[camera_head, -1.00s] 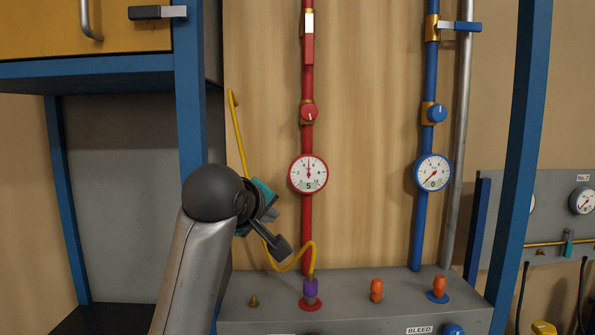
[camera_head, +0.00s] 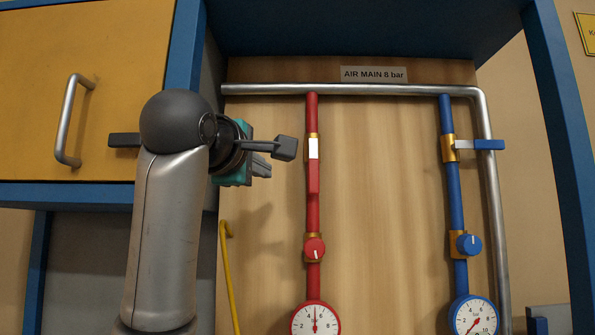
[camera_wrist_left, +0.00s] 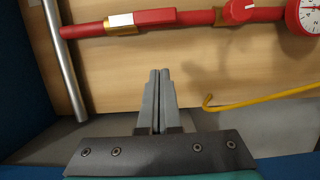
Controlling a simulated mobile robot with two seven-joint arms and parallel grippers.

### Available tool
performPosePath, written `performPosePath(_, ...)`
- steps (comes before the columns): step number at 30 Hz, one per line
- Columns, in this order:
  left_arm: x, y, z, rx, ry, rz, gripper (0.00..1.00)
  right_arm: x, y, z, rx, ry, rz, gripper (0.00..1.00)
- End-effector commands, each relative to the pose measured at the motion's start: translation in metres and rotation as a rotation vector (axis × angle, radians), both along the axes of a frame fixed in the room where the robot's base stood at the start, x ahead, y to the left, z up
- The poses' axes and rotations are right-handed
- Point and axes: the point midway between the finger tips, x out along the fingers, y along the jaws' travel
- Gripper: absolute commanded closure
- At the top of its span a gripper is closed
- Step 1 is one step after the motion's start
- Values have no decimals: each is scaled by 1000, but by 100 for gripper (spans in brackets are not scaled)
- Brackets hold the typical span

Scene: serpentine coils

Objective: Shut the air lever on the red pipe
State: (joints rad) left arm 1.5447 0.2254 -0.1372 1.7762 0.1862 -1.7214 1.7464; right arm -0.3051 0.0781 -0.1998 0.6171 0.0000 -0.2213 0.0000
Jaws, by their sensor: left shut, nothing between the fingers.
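The red pipe (camera_head: 312,215) runs down the wooden panel from the steel air main. Its air lever (camera_head: 313,178) has a white hub and a red handle that points down along the pipe. In the left wrist view the lever (camera_wrist_left: 157,16) lies along the pipe, beyond my fingertips. My left gripper (camera_head: 264,168) is left of the lever, at about its height and apart from it. Its fingers (camera_wrist_left: 160,72) are shut with nothing between them. My right gripper is not in view.
A red knob (camera_head: 315,248) and a gauge (camera_head: 315,320) sit below the lever. The blue pipe (camera_head: 453,195) at the right has its lever (camera_head: 488,145) turned crosswise. A yellow hooked rod (camera_head: 228,275) stands below my gripper. A yellow cabinet (camera_head: 40,120) is at the left.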

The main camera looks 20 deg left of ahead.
Motion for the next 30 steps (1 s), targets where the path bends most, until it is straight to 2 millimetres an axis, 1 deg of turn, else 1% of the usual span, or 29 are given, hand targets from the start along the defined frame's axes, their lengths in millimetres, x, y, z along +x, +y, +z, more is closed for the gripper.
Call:
performPosePath(1,12,1,2,2,8,2,100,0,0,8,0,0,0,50)
performPosePath(3,27,1,3,1,7,1,100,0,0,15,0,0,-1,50)
performPosePath(9,67,3,2,2,5,1,100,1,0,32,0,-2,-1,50)
performPosePath(12,71,-15,2,5,1,-3,100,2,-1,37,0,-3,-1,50)
performPosePath(15,74,-27,2,4,1,-2,100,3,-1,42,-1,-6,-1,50)
performPosePath(18,76,-33,1,3,0,-1,100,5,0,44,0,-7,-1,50)
performPosePath(22,77,-37,0,1,0,-1,100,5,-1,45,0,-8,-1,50)
performPosePath(30,77,-37,-1,1,0,-1,100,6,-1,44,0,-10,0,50)
